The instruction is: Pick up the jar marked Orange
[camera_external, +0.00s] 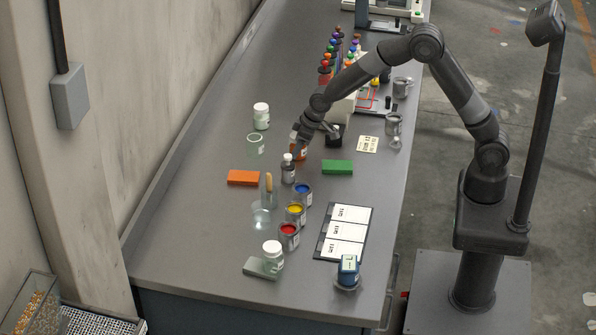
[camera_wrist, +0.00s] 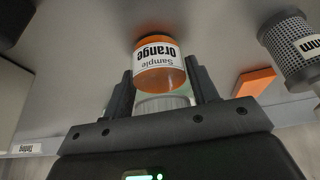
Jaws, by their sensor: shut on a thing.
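The orange jar (camera_external: 299,152) is partly hidden by my gripper (camera_external: 301,136) in the external view. In the wrist view the jar (camera_wrist: 158,75) stands between the two fingers of my gripper (camera_wrist: 160,92). Its white label reads "Sample orange", upside down in that picture. The fingers are shut on the jar near its pale lid end. I cannot tell whether the jar's base touches the bench.
A dark labelled bottle (camera_external: 288,168) stands close in front of the jar. An orange block (camera_external: 243,178) lies to the left, a green block (camera_external: 337,167) to the right. Blue (camera_external: 303,191), yellow (camera_external: 296,212) and red (camera_external: 289,233) paint tins stand nearer the camera.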

